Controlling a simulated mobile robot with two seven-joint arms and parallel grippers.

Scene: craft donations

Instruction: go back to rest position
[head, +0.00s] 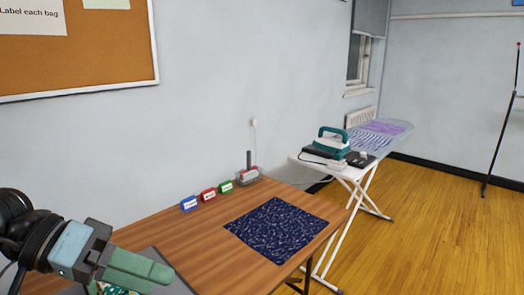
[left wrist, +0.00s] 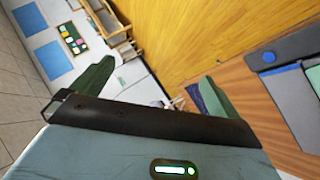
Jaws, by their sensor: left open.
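My left gripper (head: 150,272) is at the lower left of the head view, above the near left end of the wooden table (head: 205,225). Its green fingers also show in the left wrist view (left wrist: 155,75), spread apart with nothing held between them. My right gripper is in neither view. A dark navy patterned cloth (head: 276,229) lies flat on the table, well to the right of the left gripper. A grey flat item (head: 172,276) lies under the gripper and is partly hidden by it.
Blue, red and green labelled blocks (head: 189,203) stand along the table's wall side, near a small upright holder (head: 248,172). An ironing board (head: 395,128) with a teal and white iron (head: 332,143) stands beyond the table.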

